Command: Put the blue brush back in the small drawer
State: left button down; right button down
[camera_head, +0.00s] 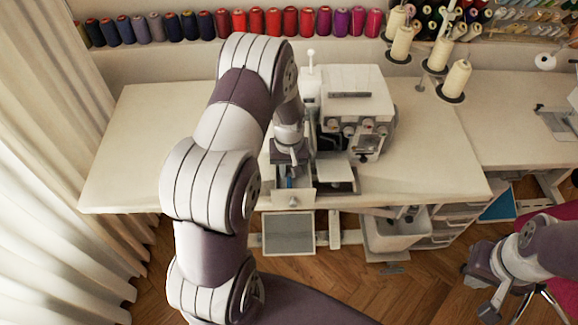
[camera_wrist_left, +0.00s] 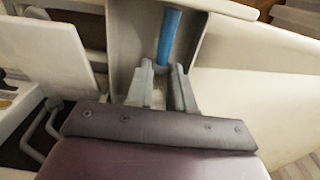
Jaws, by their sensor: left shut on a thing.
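The small drawer (camera_head: 293,199) is pulled open at the front edge of the table, left of the white sewing machine's base. My left gripper (camera_head: 289,176) points down into this drawer. In the left wrist view my left gripper (camera_wrist_left: 164,88) is shut on the blue brush (camera_wrist_left: 169,36). The brush's blue handle extends beyond the fingertips, between the drawer's walls (camera_wrist_left: 205,30). Its other end is hidden by the fingers. Whether the brush touches the drawer's floor cannot be told. My right gripper (camera_head: 490,292) hangs low at the right, far from the drawer, its fingers unclear.
The white sewing machine (camera_head: 355,105) stands close to the right of my left gripper. The table's left part (camera_head: 135,150) is clear. Thread cones (camera_head: 455,80) stand at the back right. A grey bin (camera_head: 400,235) hangs below the table.

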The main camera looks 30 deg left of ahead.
pick_arm(q)
jog(key=shift+f, duration=0.8)
jog(key=c, duration=0.9)
grip_release()
jog(key=shift+r, duration=0.1)
notch_tip(320, 180, up, 13)
jog(key=shift+f+b, duration=0.2)
jog(key=shift+b, duration=0.25)
jog(key=s+d+r+m+t, duration=0.1)
jog(key=s+d+r+m, duration=0.1)
jog(key=s+d+m, duration=0.4)
jog(key=s+d, duration=0.3)
jog(key=s, duration=0.4)
jog(key=shift+d+r+m, duration=0.15)
jog(key=shift+m, duration=0.15)
